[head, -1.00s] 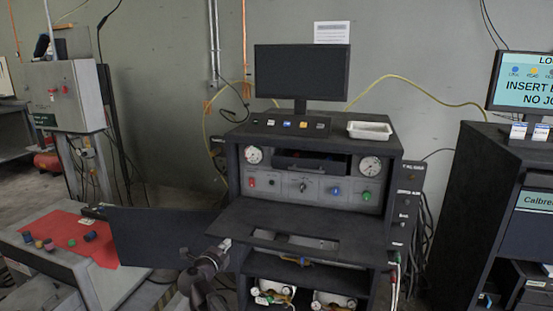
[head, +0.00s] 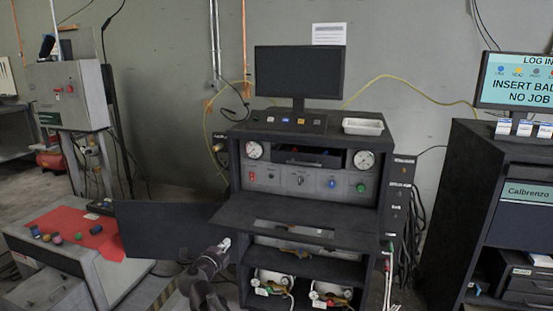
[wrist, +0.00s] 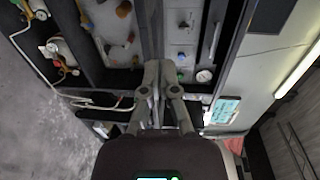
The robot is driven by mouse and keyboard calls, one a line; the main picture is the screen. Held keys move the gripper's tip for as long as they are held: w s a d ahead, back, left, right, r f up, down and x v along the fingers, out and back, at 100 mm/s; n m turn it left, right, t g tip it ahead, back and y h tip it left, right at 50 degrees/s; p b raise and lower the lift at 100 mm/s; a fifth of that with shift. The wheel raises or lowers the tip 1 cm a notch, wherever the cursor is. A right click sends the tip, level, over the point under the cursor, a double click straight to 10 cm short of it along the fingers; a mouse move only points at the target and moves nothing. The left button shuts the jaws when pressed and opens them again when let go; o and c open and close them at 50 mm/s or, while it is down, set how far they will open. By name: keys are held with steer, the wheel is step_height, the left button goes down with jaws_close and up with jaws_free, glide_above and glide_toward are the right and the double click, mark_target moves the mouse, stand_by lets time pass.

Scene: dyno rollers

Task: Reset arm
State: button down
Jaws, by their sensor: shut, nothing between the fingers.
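My gripper (head: 225,243) is in front of the dark test bench (head: 233,216), at the lower left of its work shelf in the head view. In the wrist view my gripper (wrist: 158,92) points toward the bench, its fingers together and empty. No object is held. Part of my arm shows below the gripper in the head view.
A dark flat panel (head: 165,228) stands left of the bench, beside a table with a red mat (head: 70,228). A dark cabinet with a screen (head: 520,80) stands at the right. Hoses hang at the bench's right side (head: 390,262). A monitor (head: 297,72) and white tray (head: 362,127) sit on top.

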step_height(320, 180, up, 3)
steer(key=w+d+n+t+y, duration=0.1)
steer(key=w+d+n+y, duration=0.15)
steer(key=n+y, duration=0.85)
steer(key=s+d+f+n+g, duration=0.4)
steer(key=d+f+n+g, duration=0.1)
steer(key=d+f, duration=0.15)
steer(key=s+d+f+n+g, duration=0.4)
steer(key=d+f+n+g, duration=0.15)
steer(key=f, duration=0.25)
steer(key=s+d+f+g+h, duration=0.3)
steer(key=s+d, duration=0.4)
steer(key=d, duration=0.2)
steer(key=s+d+f+g+h, duration=0.2)
steer(key=s+d+g+h, duration=0.15)
steer(key=s+d, duration=0.5)
step_height(320, 180, up, 19)
steer(key=w+p, duration=0.2)
steer(key=p, duration=1.7)
steer(key=shift+d, duration=0.45)
